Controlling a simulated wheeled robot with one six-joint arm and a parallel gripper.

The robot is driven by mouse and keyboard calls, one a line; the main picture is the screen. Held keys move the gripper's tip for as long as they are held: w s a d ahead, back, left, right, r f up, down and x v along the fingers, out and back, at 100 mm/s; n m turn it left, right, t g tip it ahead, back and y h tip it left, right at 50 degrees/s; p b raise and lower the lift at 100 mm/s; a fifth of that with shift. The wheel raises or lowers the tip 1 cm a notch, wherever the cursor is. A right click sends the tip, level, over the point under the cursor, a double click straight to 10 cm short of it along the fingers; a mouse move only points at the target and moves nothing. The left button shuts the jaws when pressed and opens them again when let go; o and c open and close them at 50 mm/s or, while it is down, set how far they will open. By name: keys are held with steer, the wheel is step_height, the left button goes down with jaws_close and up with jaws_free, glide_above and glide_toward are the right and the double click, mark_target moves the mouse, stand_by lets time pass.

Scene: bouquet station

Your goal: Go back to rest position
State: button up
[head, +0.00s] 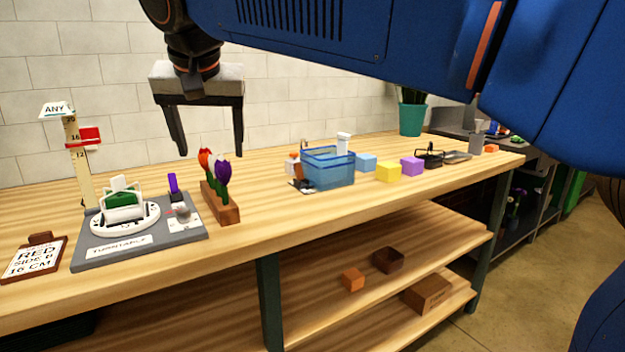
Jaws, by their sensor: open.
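My gripper (211,152) hangs at the upper left of the head view, above the wooden workbench (290,227). Its two dark fingers point down and are spread apart, with nothing between them. Below it, a wooden block (222,208) holds several tulips (216,172), red, white and purple. The gripper appears clear of the flowers. My blue arm crosses the top of the view and hides part of the back wall.
A grey turntable station (140,248) with a white disc stands at left beside a measuring post (75,160) and a sign (36,258). A blue basket (329,168), coloured blocks (388,172) and a potted plant (411,118) stand to the right. Shelves below hold small boxes (388,260).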

steer(key=d+f, duration=0.4)
steer(key=d, duration=0.6)
steer(key=s+d+f+g+h, duration=0.1)
steer(key=d+f, duration=0.3)
steer(key=d, duration=0.6)
steer(key=d+f, duration=0.5)
steer(key=d, duration=0.5)
steer(key=s+d+f, duration=0.8)
steer(key=f, duration=0.2)
steer(key=s+d+f+m, duration=0.1)
steer(key=s+d+f, duration=0.8)
steer(key=f, duration=0.2)
steer(key=shift+d+f+m+h, duration=0.2)
steer(key=shift+f+m+h, duration=0.1)
